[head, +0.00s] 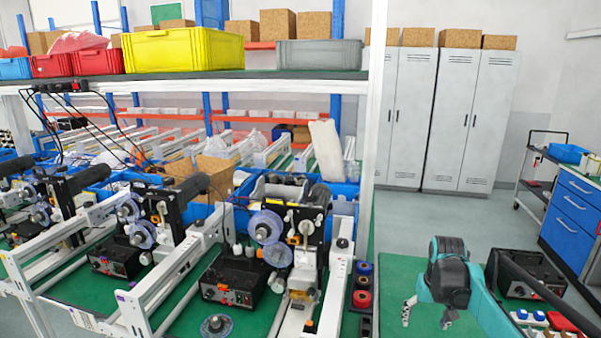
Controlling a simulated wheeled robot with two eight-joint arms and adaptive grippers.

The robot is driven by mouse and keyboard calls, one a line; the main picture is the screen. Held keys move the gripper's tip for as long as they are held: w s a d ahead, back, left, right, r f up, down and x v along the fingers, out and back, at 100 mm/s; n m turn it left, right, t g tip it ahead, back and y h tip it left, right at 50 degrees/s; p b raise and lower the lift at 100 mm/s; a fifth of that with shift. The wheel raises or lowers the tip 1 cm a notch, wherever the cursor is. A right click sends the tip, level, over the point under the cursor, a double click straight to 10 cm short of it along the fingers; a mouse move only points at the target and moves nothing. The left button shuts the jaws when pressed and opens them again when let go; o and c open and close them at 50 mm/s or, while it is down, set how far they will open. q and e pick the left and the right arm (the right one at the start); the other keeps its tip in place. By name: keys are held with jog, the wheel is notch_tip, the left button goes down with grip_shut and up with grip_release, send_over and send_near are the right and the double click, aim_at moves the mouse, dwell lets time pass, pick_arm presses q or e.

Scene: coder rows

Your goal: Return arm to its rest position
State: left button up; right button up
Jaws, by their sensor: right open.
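My right gripper (427,315) hangs at the lower right of the head view, with its two pale fingers spread apart and pointing down. It is open and nothing shows between the fingers. It is over or in front of a green surface (395,275); I cannot tell its height above it. Its dark wrist housing and my teal right arm (484,304) extend toward the lower right. My left gripper and left arm are not in view.
Coder machines (290,235) on white rails fill the left and middle. A column of red and black rolls (362,299) stands left of my right gripper. A black control box (527,276) is right of my arm. A blue drawer cabinet (570,215) stands farther right. Open floor lies behind.

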jog(key=s+a+r+n+t, duration=0.1)
jog(key=s+a+r+t, duration=0.25)
jog(key=s+a, duration=0.8)
jog(key=s+a+f+t, duration=0.1)
jog(key=s+f, duration=0.1)
jog(key=s, duration=0.4)
jog(key=s+a+f+n+t, duration=0.1)
jog(key=s+a+f, duration=0.1)
jog(key=s, duration=0.4)
jog(key=shift+s+a+f, duration=0.2)
jog(key=shift+s+a, duration=0.1)
jog(key=shift+s, duration=0.1)
